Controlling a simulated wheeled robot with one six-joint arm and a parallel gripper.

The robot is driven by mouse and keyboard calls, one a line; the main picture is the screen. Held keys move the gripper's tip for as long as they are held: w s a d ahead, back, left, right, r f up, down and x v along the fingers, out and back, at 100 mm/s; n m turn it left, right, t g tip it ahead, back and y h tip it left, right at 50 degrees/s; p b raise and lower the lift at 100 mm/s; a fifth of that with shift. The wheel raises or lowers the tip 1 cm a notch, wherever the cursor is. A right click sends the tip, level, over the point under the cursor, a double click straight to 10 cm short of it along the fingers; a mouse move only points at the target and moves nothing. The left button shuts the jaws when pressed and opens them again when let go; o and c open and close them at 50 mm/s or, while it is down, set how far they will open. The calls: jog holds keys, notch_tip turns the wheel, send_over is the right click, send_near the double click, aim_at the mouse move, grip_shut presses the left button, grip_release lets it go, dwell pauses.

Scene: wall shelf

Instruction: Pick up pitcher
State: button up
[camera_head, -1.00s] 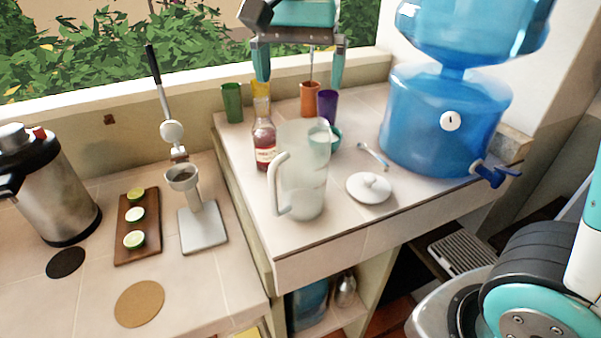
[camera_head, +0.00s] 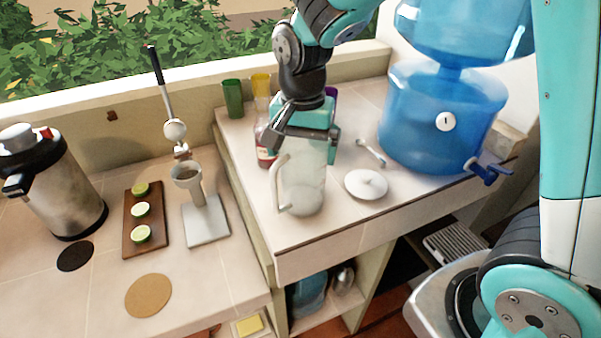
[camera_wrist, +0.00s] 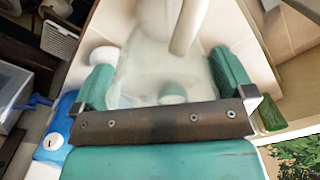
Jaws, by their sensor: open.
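The pitcher (camera_head: 303,187) is frosted and translucent, with a pale handle on its left side. It stands upright on the tiled counter near the front edge. My gripper (camera_head: 300,135) is over the top of the pitcher in the head view and hides its rim. In the wrist view the pitcher (camera_wrist: 160,62) lies between the two teal fingers of my gripper (camera_wrist: 165,85), with its handle (camera_wrist: 188,25) pointing up the picture. The fingers are apart, one on each side of the pitcher. I cannot tell whether they touch it.
A white lid (camera_head: 366,184) and a small spoon (camera_head: 371,152) lie right of the pitcher. A sauce bottle (camera_head: 264,145) stands close behind it. A blue water dispenser (camera_head: 440,120) is at the right. A green cup (camera_head: 232,98) stands at the back left.

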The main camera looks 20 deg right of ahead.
jog(key=c, duration=1)
